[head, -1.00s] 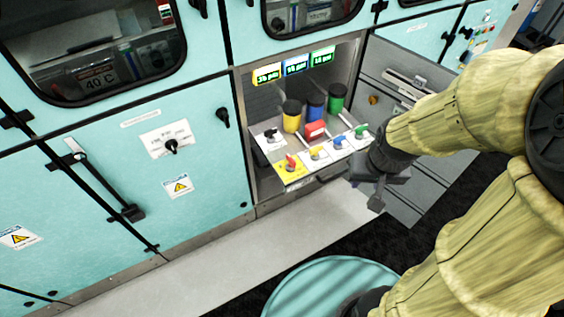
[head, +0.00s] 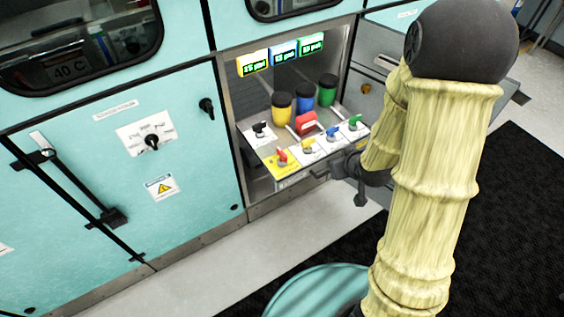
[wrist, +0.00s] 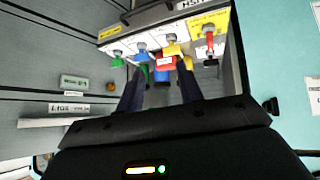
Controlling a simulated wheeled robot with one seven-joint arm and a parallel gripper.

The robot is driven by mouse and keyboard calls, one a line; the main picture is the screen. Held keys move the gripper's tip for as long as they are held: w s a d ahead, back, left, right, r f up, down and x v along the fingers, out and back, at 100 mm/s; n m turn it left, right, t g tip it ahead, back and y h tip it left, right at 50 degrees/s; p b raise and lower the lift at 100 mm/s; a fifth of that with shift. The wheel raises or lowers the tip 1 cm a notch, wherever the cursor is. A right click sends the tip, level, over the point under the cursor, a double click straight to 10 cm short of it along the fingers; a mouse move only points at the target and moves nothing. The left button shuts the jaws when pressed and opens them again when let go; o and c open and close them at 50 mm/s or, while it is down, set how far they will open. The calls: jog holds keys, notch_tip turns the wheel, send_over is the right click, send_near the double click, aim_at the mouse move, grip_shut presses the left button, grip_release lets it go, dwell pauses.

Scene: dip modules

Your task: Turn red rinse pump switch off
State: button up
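The red switch (head: 282,156) sits on a yellow plate at the front left corner of the pulled-out shelf. In the wrist view the red switch (wrist: 210,45) is up and right of the right fingertip, apart from it. A yellow switch (head: 307,146), a blue switch (head: 332,135) and a green switch (head: 355,122) stand in a row beside it. My gripper (wrist: 160,92) is open and empty, its two dark fingers apart and facing the switch row. In the head view my gripper is partly hidden by my arm, right of the shelf.
Behind the switches are a red block (head: 306,121), a yellow canister (head: 282,111), a blue canister (head: 305,100) and a green canister (head: 327,92). A black switch (head: 260,129) is at the shelf's left. Lit displays hang above. An open grey door (head: 375,75) stands right.

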jog(key=a+f+n+t+y+b, duration=0.1)
jog(key=a+f+t+y+b, duration=0.2)
jog(key=f, duration=0.4)
jog(key=a+f+n+t+y+b, duration=0.1)
jog(key=a+f+t+y+b, duration=0.2)
jog(key=f+b, duration=0.5)
jog(key=shift+s+a+t+y, duration=0.25)
jog(key=shift+a+t+y, duration=0.2)
jog(key=shift+y, duration=0.75)
jog(key=b+x, duration=0.1)
jog(key=b, duration=0.1)
jog(key=b+x, duration=0.4)
jog(key=shift+d+f, duration=0.1)
jog(key=shift+f, duration=0.15)
jog(key=shift+w+b, duration=0.1)
jog(key=shift+b, duration=0.5)
